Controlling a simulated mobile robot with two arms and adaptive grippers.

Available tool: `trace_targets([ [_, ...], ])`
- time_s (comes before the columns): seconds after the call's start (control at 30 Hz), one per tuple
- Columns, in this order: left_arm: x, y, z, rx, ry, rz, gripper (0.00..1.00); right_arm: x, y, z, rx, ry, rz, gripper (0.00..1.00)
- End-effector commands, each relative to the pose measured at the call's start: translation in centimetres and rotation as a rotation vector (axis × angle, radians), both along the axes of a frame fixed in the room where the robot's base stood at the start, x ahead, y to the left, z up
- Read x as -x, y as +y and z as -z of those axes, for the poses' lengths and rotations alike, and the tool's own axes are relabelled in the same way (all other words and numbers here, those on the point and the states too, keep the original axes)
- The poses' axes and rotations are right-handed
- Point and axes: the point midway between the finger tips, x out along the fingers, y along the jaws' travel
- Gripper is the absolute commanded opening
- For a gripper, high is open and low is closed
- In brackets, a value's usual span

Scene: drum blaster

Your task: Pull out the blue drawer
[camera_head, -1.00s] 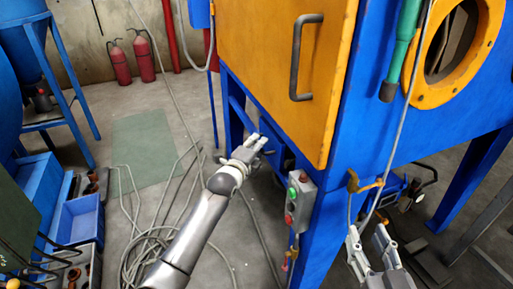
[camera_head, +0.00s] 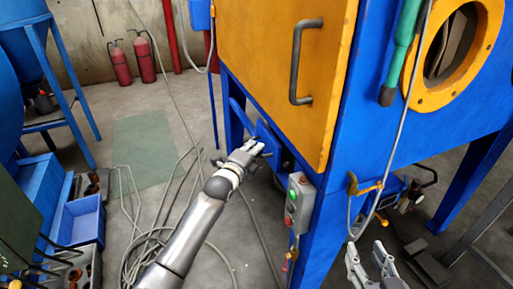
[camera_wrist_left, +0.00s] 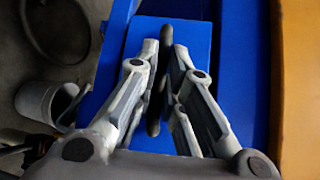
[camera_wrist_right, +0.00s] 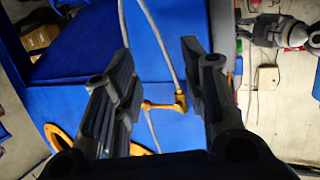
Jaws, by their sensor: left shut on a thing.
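The blue drawer (camera_head: 268,136) is low on the blue machine, below the orange door. Its blue front (camera_wrist_left: 180,35) fills the middle of the left wrist view, with a dark upright bar handle (camera_wrist_left: 165,45). My left gripper (camera_head: 256,146) is at the drawer front; in the left wrist view its fingers (camera_wrist_left: 163,85) are shut on the handle, one on each side. The drawer front seems to stand a little out from the machine, but the arm partly hides it. My right gripper (camera_head: 369,254) is open and empty near the machine's front leg; its fingers (camera_wrist_right: 160,80) are wide apart.
A grey button box (camera_head: 300,203) hangs on the machine's corner leg, close to the right of the drawer. A yellow valve handle (camera_head: 366,188) and hose are above my right gripper. Coiled cables (camera_head: 140,255) lie on the floor at left.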

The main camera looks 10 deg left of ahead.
Motion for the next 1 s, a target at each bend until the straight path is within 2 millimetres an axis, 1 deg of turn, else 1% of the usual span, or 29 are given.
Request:
trace_targets([
  [0.17, 1.0, 1.5, -0.1, -0.004, 0.006, -0.001, 0.00, 2.5, -1.3, 3.9, 0.060, 0.251, 0.017, 0.40],
  [0.27, 1.7, 2.4, -0.1, -0.004, 0.006, -0.001, 0.00, 4.8, -2.3, 6.2, 0.097, 0.413, 0.029, 0.40],
  [0.37, 2.3, 3.4, -0.1, -0.004, 0.006, -0.001, 0.00, 7.5, -3.3, 8.2, 0.132, 0.574, 0.040, 0.40],
  [0.4, 2.5, 3.7, -0.1, -0.004, 0.006, 0.000, 0.00, 8.7, -3.7, 8.9, 0.146, 0.637, 0.044, 0.40],
  [0.47, 2.9, 4.3, 0.0, -0.004, 0.007, 0.000, 0.00, 10.6, -4.3, 9.7, 0.165, 0.729, 0.052, 0.40],
  [0.5, 3.2, 4.6, -0.1, -0.004, 0.006, 0.000, 0.00, 11.8, -4.7, 10.1, 0.178, 0.791, 0.056, 0.40],
  [0.63, 4.0, 5.8, 0.0, -0.004, 0.007, 0.000, 0.00, 16.0, -5.9, 11.0, 0.215, 0.979, 0.070, 0.40],
  [0.93, 5.9, 8.7, 0.0, -0.003, 0.008, 0.000, 0.00, 16.0, -5.9, 9.3, 0.215, 0.980, 0.070, 0.40],
  [1.0, 6.4, 9.3, 0.1, -0.003, 0.008, 0.000, 0.00, 15.8, -5.8, 9.5, 0.215, 0.982, 0.069, 0.40],
])
